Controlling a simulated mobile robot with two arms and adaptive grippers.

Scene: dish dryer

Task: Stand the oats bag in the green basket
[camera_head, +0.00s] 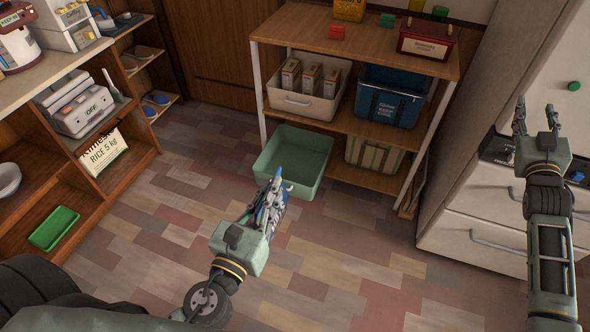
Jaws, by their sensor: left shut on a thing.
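The green basket (308,172) stands on the floor at the middle, in front of the low shelf unit, and its visible inside looks empty. My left gripper (277,187) is shut on a narrow blue thing (280,172) in front of the basket's near side in the picture. The fingers hide most of this blue thing, and I cannot read a label or tell for certain that it is the oats bag. Its height above the floor is unclear. My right gripper (536,113) is open and empty at the right, in front of the white cabinet.
The shelf unit (345,98) behind the basket holds a white bin (303,104), a blue bin (388,98) and a striped basket (374,154). The left shelves hold a rice bag (103,153) and a green tray (54,229). The near floor is clear.

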